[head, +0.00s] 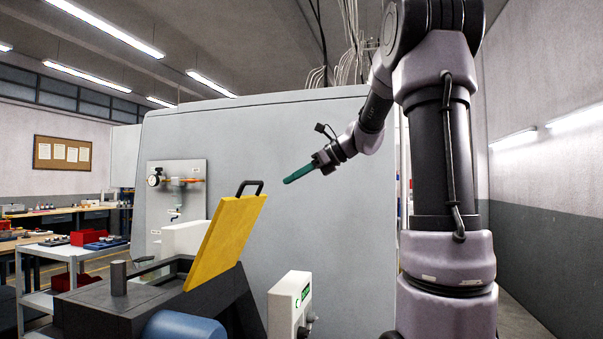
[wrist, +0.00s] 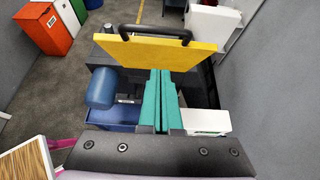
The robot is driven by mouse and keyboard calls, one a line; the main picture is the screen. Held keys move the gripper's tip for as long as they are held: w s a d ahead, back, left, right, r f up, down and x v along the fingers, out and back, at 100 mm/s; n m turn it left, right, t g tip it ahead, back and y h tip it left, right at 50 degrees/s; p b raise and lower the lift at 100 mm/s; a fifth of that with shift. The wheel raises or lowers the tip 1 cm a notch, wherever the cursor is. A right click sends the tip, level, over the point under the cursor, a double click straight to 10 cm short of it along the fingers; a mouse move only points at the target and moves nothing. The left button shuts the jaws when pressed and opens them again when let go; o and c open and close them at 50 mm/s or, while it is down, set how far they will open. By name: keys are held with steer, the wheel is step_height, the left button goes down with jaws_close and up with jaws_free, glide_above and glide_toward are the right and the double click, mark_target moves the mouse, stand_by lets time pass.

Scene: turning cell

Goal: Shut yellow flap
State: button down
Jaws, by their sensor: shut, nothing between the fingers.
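The yellow flap (head: 227,240) stands raised and tilted on a dark grey machine housing (head: 110,313), with a black handle (head: 249,185) on its top edge. The flap also shows in the wrist view (wrist: 155,53), with its handle (wrist: 156,31) at the top. My gripper (head: 286,181) has green fingers, shut and empty. In the head view it is in the air to the right of the flap and slightly above the handle's height, apart from it. In the wrist view the fingertips (wrist: 160,72) overlap the flap's lower edge; I cannot tell the distance.
A blue cylinder (head: 184,327) is in front of the housing. A white box with a green display (head: 290,303) stands to the right. A large grey panel (head: 330,150) is behind. A white cart (head: 60,252) with red and blue bins is at the left.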

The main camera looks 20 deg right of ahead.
steer(key=w+a, duration=0.4)
steer(key=a, duration=0.2)
steer(key=shift+w+f, duration=0.2)
steer(key=shift+f, duration=0.25)
steer(key=shift+a, duration=0.2)
